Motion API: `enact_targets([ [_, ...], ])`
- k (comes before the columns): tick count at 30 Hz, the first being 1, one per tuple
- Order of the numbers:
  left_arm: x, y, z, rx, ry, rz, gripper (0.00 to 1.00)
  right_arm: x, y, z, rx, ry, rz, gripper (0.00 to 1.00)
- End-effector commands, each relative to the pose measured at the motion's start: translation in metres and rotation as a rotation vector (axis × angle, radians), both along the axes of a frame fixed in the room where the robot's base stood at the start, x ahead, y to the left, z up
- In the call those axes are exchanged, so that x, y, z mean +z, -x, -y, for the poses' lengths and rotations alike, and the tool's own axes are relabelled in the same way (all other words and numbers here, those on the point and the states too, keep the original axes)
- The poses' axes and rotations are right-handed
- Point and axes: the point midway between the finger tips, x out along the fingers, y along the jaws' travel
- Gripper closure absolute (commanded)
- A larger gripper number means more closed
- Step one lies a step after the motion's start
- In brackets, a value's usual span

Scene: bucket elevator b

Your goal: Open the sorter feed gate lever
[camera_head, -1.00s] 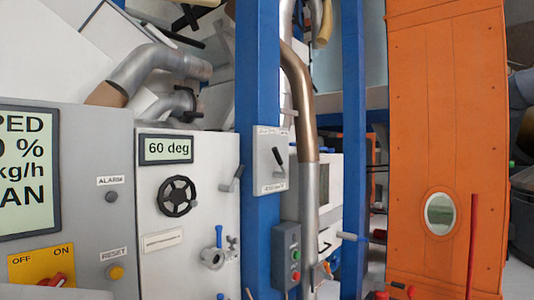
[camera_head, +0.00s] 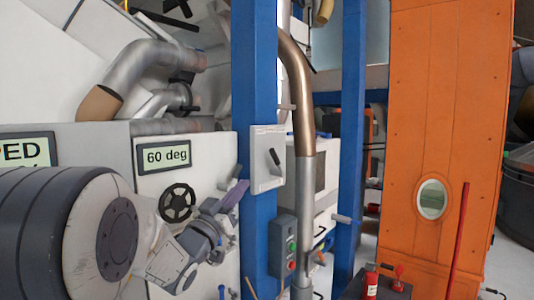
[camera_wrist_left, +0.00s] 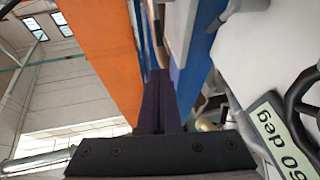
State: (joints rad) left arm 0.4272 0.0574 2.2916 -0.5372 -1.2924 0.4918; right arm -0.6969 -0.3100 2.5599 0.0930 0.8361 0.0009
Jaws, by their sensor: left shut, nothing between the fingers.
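A small lever (camera_head: 238,171) stands on the white cabinet front beside the blue post, its lower part close behind my fingers. Another lever with a black handle (camera_head: 274,158) sits on a pale plate (camera_head: 265,182) on the blue post, handle tilted. I cannot read which one is the feed gate lever. My left gripper (camera_head: 238,190) is shut and empty, its purple fingers at the cabinet's right edge near the first lever; I cannot tell if they touch it. In the left wrist view the shut dark fingers (camera_wrist_left: 158,100) point along the blue post. My right gripper is out of view.
The cabinet carries a black handwheel (camera_head: 177,202) and a "60 deg" display (camera_head: 165,156). An orange elevator casing (camera_head: 440,120) rises at the right.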

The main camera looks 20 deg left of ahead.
Motion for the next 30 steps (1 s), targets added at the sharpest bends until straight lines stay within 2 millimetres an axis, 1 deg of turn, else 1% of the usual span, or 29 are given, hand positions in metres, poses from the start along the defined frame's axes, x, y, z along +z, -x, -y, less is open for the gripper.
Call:
enact_targets([
  [9, 0.001, -0.001, 0.001, -0.001, 0.000, 0.000, 1.00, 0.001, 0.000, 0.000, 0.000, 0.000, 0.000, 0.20],
  [11, 0.003, -0.004, 0.001, -0.001, 0.001, 0.000, 1.00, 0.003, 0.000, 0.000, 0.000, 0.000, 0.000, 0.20],
  [14, 0.009, -0.014, 0.003, -0.003, 0.001, 0.000, 1.00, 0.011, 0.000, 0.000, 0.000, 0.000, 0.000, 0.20],
  [17, 0.017, -0.030, 0.006, -0.004, 0.000, -0.002, 1.00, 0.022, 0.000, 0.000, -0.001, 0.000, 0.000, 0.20],
  [27, 0.047, -0.096, 0.015, -0.003, 0.001, -0.001, 1.00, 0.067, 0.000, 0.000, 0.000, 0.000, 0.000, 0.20],
  [30, 0.052, -0.109, 0.017, -0.002, 0.000, -0.002, 1.00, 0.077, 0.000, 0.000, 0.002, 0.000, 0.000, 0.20],
])
